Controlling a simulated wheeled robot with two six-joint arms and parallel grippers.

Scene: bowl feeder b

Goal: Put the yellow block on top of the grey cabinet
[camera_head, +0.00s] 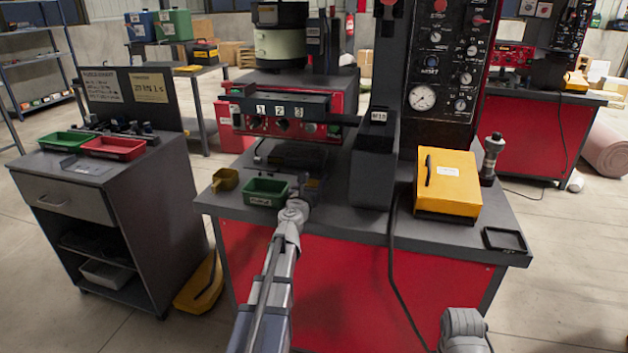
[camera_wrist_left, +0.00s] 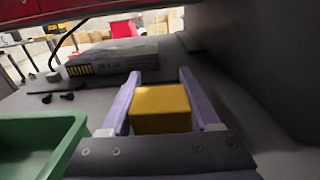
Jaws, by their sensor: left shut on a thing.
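The yellow block (camera_wrist_left: 160,108) sits between the two fingers of my left gripper (camera_wrist_left: 159,80), which is shut on it, in the left wrist view. In the head view my left arm reaches over the red-fronted workbench, and its wrist is just right of the green bin (camera_head: 265,192); the block cannot be made out there. The grey cabinet (camera_head: 130,172) stands at the left, apart from the bench, with a drawer in front. Only a part of my right arm shows at the bottom right; its gripper is out of view.
A green tray (camera_head: 67,140) and a red tray (camera_head: 113,148) stand on the cabinet top, with sign boards behind. On the bench are a small yellow container (camera_head: 225,180), the press machine (camera_head: 290,110), a yellow box (camera_head: 448,182) and a dark tray (camera_head: 505,240). The cabinet's front top is partly clear.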

